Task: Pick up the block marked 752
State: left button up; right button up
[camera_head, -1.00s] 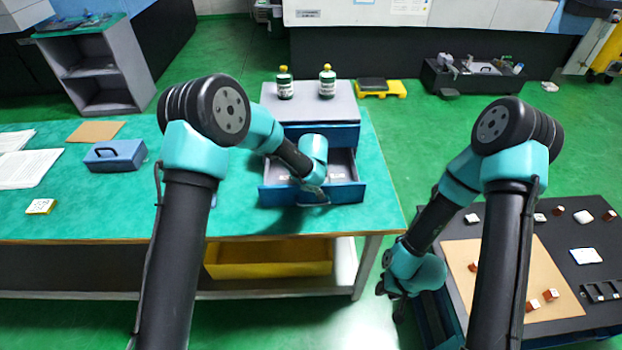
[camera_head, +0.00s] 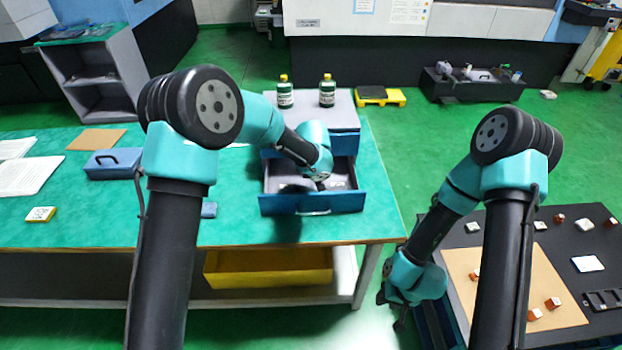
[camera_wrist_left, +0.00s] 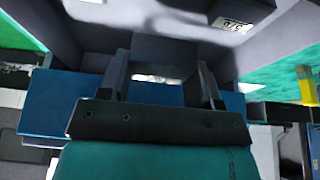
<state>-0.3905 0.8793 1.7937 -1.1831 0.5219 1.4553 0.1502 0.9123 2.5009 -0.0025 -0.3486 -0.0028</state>
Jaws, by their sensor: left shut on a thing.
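My left gripper (camera_wrist_left: 165,75) is down inside the open blue drawer (camera_head: 312,203); it also shows in the head view (camera_head: 321,182). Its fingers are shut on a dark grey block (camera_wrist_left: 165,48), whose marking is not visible. Another grey block with a white numbered label (camera_wrist_left: 238,22) lies in the drawer to the right in the wrist view; the label is upside down and I cannot read it surely. I cannot tell which block is marked 752. My right gripper (camera_head: 393,308) hangs low beside the dark table at right; its fingers are too small to judge.
Two green bottles (camera_head: 285,92) stand on the grey cabinet top above the drawer. A blue box (camera_head: 114,163), papers (camera_head: 30,175) and a yellow tag (camera_head: 40,214) lie on the green table. A dark table (camera_head: 590,240) at right holds small blocks.

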pick_arm(q)
notch_tip(320, 180, up, 11)
jog(key=shift+f, duration=0.15)
